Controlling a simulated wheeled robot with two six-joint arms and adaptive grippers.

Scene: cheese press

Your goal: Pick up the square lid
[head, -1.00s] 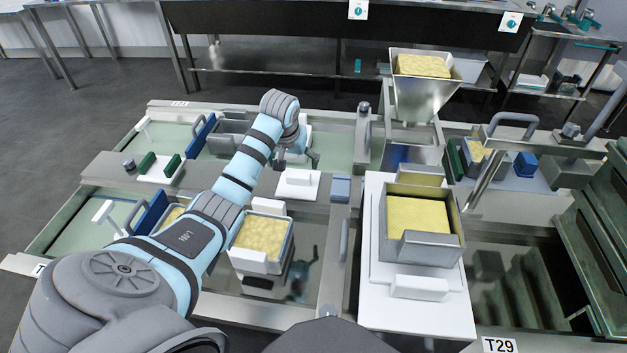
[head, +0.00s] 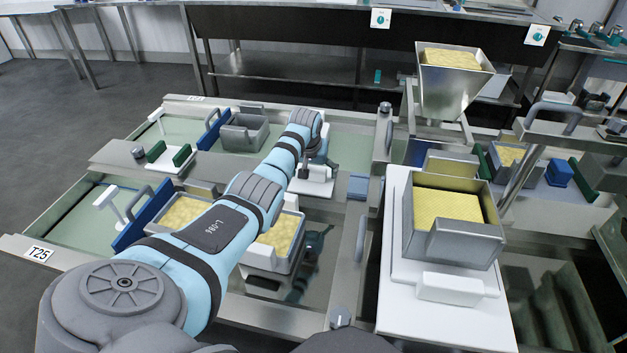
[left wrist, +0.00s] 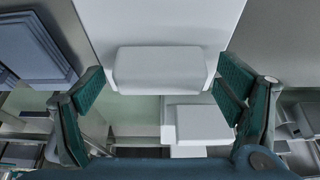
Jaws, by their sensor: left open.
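The square lid (head: 318,187) is a flat white plate with a raised white block handle, lying on the press frame in the middle of the head view. In the left wrist view the lid's plate (left wrist: 150,22) fills the top centre, with its handle (left wrist: 160,70) at the near edge. My left gripper (head: 308,172) is above the lid and partly hides it in the head view. In the left wrist view its green-padded fingers (left wrist: 160,88) are spread open, one on each side of the handle, with gaps visible. My right gripper is not in view.
A blue stepped block (head: 358,186) lies just right of the lid; it shows in the left wrist view (left wrist: 35,48) beside a finger. A metal mould with yellow curd (head: 448,208) stands on a white board at right. A grey mould (head: 243,133) stands at left.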

